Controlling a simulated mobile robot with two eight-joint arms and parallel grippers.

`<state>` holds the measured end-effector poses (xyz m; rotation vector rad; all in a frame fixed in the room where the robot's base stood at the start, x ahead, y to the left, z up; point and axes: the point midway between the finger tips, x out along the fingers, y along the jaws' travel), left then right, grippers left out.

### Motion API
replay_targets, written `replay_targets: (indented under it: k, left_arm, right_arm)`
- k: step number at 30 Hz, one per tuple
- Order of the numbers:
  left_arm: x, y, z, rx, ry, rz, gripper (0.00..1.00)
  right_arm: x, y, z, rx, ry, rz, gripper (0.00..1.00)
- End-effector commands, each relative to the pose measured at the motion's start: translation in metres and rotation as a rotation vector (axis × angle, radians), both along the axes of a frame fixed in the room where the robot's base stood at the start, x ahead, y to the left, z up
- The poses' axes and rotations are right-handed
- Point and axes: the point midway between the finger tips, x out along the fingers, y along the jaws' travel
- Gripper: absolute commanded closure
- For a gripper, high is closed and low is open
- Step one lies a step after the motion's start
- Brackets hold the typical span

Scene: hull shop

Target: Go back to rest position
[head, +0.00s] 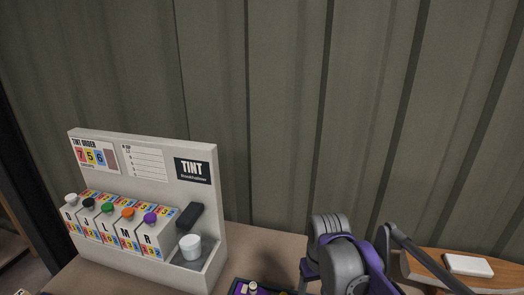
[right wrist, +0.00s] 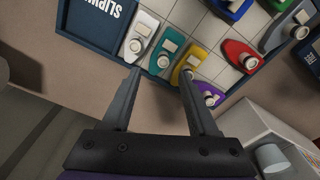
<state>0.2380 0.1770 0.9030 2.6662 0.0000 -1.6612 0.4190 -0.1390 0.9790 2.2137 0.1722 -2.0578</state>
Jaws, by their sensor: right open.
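My right gripper (right wrist: 160,75) is open in the right wrist view, its two dark fingers apart with nothing between them. The fingertips lie near the edge of a dark blue tray marked with white lettering (right wrist: 90,22), close to a white boat-shaped piece (right wrist: 136,36) and a yellow one (right wrist: 188,63). Whether they touch anything I cannot tell. Grey and purple parts of my arm (head: 345,260) show at the bottom of the head view; the gripper is hidden there. My left gripper is in neither view.
A white tint stand (head: 200,147) with coloured knobs and a white cup (head: 190,246) stands on the bench at left. A wooden piece (head: 428,268) bearing a white block (head: 468,265) is at right. A corrugated wall (head: 285,110) rises behind. Several coloured boats fill the tray.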

Motion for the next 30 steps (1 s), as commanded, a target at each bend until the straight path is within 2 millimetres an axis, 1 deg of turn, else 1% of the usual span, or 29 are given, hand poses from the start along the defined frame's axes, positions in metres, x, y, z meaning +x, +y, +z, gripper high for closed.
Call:
replay_targets:
  k: [1, 5, 9, 12, 15, 18, 21, 30]
  left_arm:
    - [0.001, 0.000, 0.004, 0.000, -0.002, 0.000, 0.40]
    - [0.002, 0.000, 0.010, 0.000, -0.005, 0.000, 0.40]
    - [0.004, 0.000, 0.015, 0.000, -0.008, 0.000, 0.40]
    - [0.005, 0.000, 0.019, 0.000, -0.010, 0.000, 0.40]
    - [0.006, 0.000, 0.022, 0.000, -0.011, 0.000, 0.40]
    - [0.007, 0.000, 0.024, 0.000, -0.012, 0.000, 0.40]
    - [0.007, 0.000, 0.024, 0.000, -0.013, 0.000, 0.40]
    - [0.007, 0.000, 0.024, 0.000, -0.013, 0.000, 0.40]
  right_arm:
    - [-0.018, -0.005, 0.003, 0.003, -0.032, -0.014, 0.40]
    - [-0.061, -0.016, 0.001, 0.012, -0.125, -0.053, 0.40]
    - [-0.105, -0.026, -0.010, 0.021, -0.225, -0.092, 0.40]
    - [-0.133, -0.031, -0.023, 0.028, -0.290, -0.118, 0.40]
    - [-0.154, -0.034, -0.036, 0.032, -0.340, -0.137, 0.40]
    - [-0.167, -0.037, -0.045, 0.036, -0.375, -0.150, 0.40]
    - [-0.173, -0.038, -0.050, 0.037, -0.392, -0.157, 0.40]
    - [-0.174, -0.038, -0.051, 0.038, -0.396, -0.159, 0.40]
